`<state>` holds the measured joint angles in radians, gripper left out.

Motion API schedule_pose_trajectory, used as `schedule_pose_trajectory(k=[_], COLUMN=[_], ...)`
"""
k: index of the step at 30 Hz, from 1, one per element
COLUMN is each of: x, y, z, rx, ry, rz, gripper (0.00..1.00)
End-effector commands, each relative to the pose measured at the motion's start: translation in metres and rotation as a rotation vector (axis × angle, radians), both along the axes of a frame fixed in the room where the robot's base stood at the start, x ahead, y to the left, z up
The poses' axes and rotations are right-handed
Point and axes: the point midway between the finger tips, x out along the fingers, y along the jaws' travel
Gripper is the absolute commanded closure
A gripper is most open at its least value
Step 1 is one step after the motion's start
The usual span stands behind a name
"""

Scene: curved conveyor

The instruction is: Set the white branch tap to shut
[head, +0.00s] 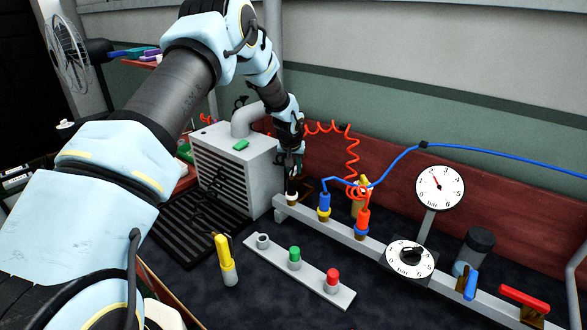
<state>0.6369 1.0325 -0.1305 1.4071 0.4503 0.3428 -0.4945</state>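The white branch tap (292,199) shows as a small white fitting at the left end of the grey manifold rail (340,236). My gripper (292,178) hangs from above, just over this fitting. Its dark fingers point down and overlap the top of the tap in the head view. The tap's handle is hidden or lost among the dark fingers, so its setting does not show. I cannot tell whether the fingers touch the tap or how far apart they are.
A blue-and-yellow fitting (324,206) with a blue hose and an orange one (362,222) with a coiled hose stand right of it. A grey louvred box (232,165) stands left.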

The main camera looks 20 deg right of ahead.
Motion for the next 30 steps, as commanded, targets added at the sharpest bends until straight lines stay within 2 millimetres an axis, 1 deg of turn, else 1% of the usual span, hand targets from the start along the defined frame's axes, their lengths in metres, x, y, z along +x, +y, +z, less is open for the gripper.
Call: schedule_pose_trajectory(k=[1, 17, 18, 26, 30], x=[0.0052, 0.0064, 0.0065, 0.0039, 0.0029], y=[0.0066, 0.0082, 0.0083, 0.0049, 0.0037], z=[0.0002, 0.0002, 0.0002, 0.0002, 0.0001], rx=[0.007, 0.008, 0.008, 0.005, 0.004], ry=[-0.004, -0.004, -0.004, -0.002, -0.002], rz=[0.01, 0.012, 0.012, 0.007, 0.005], gripper=[1.0, 1.0, 0.67, 0.38, 0.37])
